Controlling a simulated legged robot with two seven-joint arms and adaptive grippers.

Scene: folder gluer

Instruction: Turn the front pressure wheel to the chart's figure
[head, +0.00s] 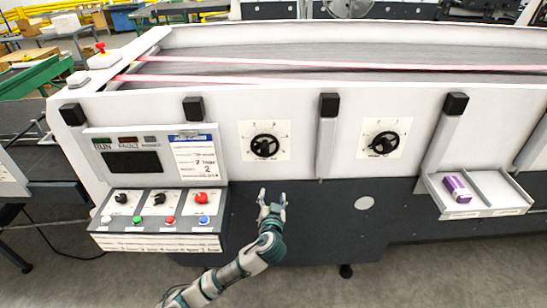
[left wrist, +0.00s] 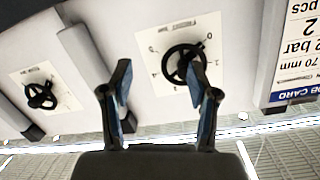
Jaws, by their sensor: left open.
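Two black handwheels sit on white dial plates on the machine's front: a left wheel (head: 264,146) and a right wheel (head: 384,143). I cannot read which is the front one. The job card (head: 194,157) hangs left of them; in the left wrist view the card (left wrist: 297,45) appears upside down, reading "2 bar". My left gripper (head: 272,197) is open and empty, just below the left wheel and apart from it. In the left wrist view the gripper's fingers (left wrist: 162,95) stand apart below that wheel (left wrist: 185,63); the other wheel (left wrist: 40,95) is farther left. My right gripper is not in view.
A control panel (head: 157,215) with coloured buttons juts out left of my left gripper. Dark-capped brackets (head: 328,130) stand beside the wheels. The space before the wheels is clear.

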